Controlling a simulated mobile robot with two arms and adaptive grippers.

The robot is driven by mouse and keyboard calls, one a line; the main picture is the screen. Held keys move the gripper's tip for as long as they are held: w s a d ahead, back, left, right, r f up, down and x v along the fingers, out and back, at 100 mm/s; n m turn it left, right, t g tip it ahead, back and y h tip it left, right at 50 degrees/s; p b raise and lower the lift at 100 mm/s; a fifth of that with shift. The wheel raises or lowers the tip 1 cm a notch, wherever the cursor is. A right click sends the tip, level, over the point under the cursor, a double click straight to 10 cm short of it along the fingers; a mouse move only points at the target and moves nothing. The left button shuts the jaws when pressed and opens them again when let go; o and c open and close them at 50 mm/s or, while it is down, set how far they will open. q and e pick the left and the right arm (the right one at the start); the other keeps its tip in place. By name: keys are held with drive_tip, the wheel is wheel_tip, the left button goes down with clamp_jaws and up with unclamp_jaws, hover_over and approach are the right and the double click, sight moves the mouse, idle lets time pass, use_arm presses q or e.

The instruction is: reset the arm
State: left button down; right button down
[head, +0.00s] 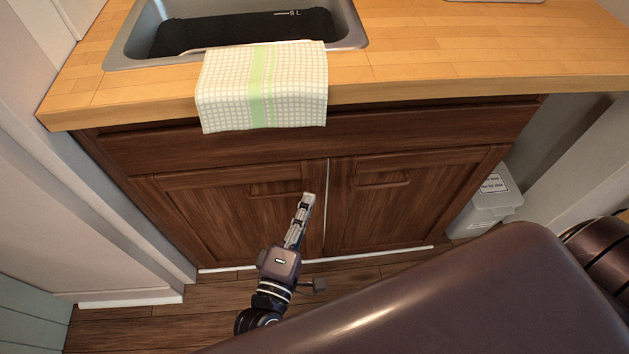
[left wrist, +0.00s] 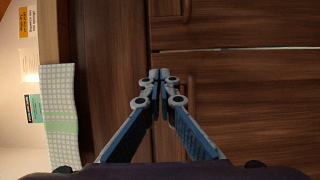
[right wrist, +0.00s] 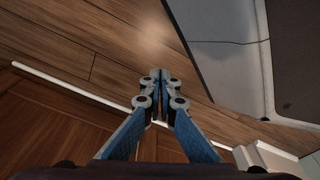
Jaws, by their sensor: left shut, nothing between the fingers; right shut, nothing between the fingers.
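My left gripper (head: 307,203) is in front of the dark wooden cabinet doors (head: 245,215), below the counter. In the left wrist view my left gripper (left wrist: 158,75) has its fingertips together with nothing between them, facing the cabinet front. My right gripper (right wrist: 158,75) shows in the right wrist view, also shut and empty, over the wooden floor (right wrist: 105,45) near the cabinet's lower edge. The right gripper cannot be seen in the head view. A large dark part of my own body fills the lower right of the head view.
A sink (head: 345,30) is set in the wooden counter (head: 440,55). A checked towel (head: 225,90) with a green stripe hangs over its front edge. A light bin (head: 485,210) stands right of the cabinet. A wall (head: 100,190) closes off the left side.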

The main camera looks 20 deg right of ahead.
use_arm(q)
drive_tip(key=shift+v, duration=2.2)
